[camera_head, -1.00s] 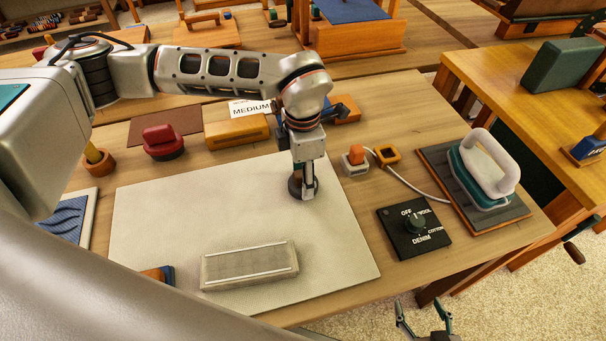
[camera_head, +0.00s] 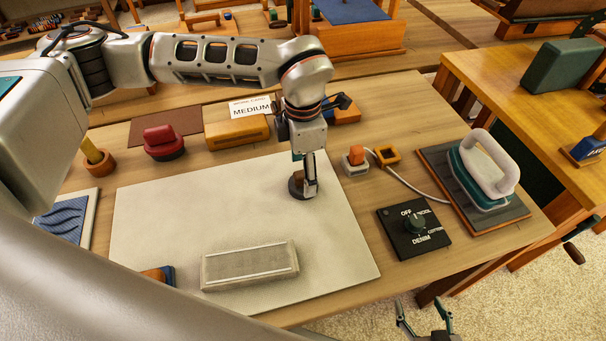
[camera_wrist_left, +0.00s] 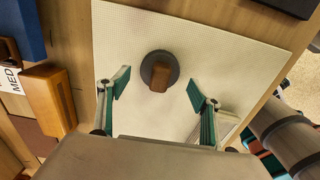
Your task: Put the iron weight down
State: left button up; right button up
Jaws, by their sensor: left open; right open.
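The iron weight (camera_head: 296,187) is a dark round disc that rests on the pale pressing board (camera_head: 150,235) near its back right part. In the left wrist view the weight (camera_wrist_left: 161,67) shows a brown handle on top. My left gripper (camera_head: 307,178) is over the weight, pointing down and partly hiding it. In the left wrist view its green-padded fingers (camera_wrist_left: 159,87) are spread wide, with the weight apart from both. My right gripper (camera_head: 425,318) hangs open and empty over the floor, off the table's front right edge.
A black dial box (camera_head: 414,228) and an iron (camera_head: 483,175) on a dark pad stand at the right, with a white cord. A red stamp-like piece (camera_head: 163,143) and wooden box (camera_head: 235,133) stand behind.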

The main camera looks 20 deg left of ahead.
pick_arm(q)
notch_tip(320, 180, up, 10)
jog(key=shift+f, duration=0.2)
dwell(0.5)
